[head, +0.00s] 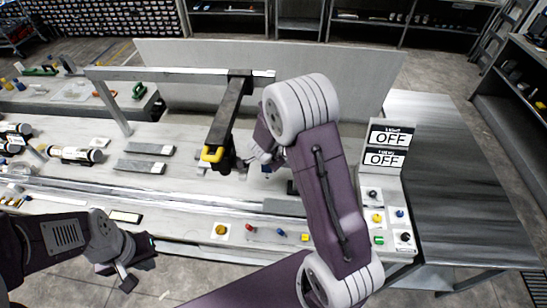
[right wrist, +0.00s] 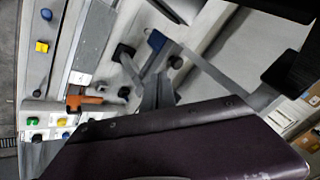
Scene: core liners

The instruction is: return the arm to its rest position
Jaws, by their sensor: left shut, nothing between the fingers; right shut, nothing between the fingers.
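My right arm (head: 330,185) rises from the bottom of the head view and bends over the workbench. Its gripper (head: 260,152) is shut and empty beside the overhead beam's dark hanging arm, partly hidden by my wrist. In the right wrist view the gripper (right wrist: 160,92) points at the bench, with a purple link of mine below it. My left arm (head: 50,245) comes in from the left. Its gripper (head: 130,273) is shut and empty, in front of the bench's near edge and above the floor.
A dark arm with a yellow end (head: 212,154) hangs from a grey beam (head: 165,74) over the bench. Two OFF signs (head: 386,147) stand above a button panel at the right. Liner tubes (head: 75,154) lie at the left. Floor shows in front of the bench.

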